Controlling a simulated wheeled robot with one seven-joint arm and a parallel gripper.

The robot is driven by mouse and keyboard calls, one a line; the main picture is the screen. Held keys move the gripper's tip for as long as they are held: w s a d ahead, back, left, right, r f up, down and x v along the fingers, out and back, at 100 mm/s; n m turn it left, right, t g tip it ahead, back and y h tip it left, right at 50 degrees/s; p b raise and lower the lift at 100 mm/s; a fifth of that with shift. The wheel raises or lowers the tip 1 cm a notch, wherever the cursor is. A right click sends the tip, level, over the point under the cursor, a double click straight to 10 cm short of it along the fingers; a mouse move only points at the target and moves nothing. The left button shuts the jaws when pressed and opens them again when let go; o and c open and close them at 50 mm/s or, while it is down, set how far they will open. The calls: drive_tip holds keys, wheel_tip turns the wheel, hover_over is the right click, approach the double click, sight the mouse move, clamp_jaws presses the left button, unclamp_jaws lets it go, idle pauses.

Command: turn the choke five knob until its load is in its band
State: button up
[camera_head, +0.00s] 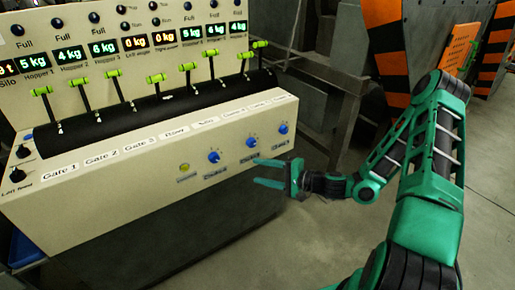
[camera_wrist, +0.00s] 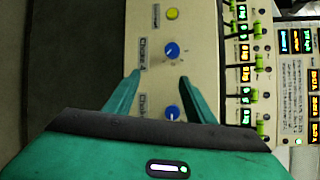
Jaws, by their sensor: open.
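Three blue knobs sit in a row on the cream console's lower front. In the wrist view, the knob beside the label "Choke 4" (camera_wrist: 172,50) lies beyond my fingertips. The following knob (camera_wrist: 173,112) lies between my fingers, nearer the palm; its label starts "Choke" and its number is hidden. By order it appears to be the choke five knob, the middle knob in the head view (camera_head: 252,142). My green gripper (camera_head: 268,172) is open and empty in front of the console, below the knobs. No finger visibly grips a knob; contact cannot be told.
The cream console (camera_head: 120,190) carries a left knob (camera_head: 214,157), a right knob (camera_head: 283,128) and a yellow button (camera_head: 184,167). Several green-handled levers (camera_head: 186,67) rise above. Lit screens (camera_wrist: 297,42) show in the wrist view; their text is unreadable. Open floor lies right.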

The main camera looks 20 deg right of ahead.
sight(254, 144)
drive_tip(key=w+d+m+t+h, duration=0.4)
drive_tip(key=w+d+m+t, duration=0.15)
drive_tip(key=d+m, duration=0.2)
drive_tip(key=shift+m, duration=0.45)
drive_tip(key=x, duration=0.5)
drive_tip(key=a+x, duration=0.1)
drive_tip(key=x, duration=0.4)
drive_tip(key=shift+w+a+f, duration=0.1)
drive_tip(key=shift+f, duration=0.05)
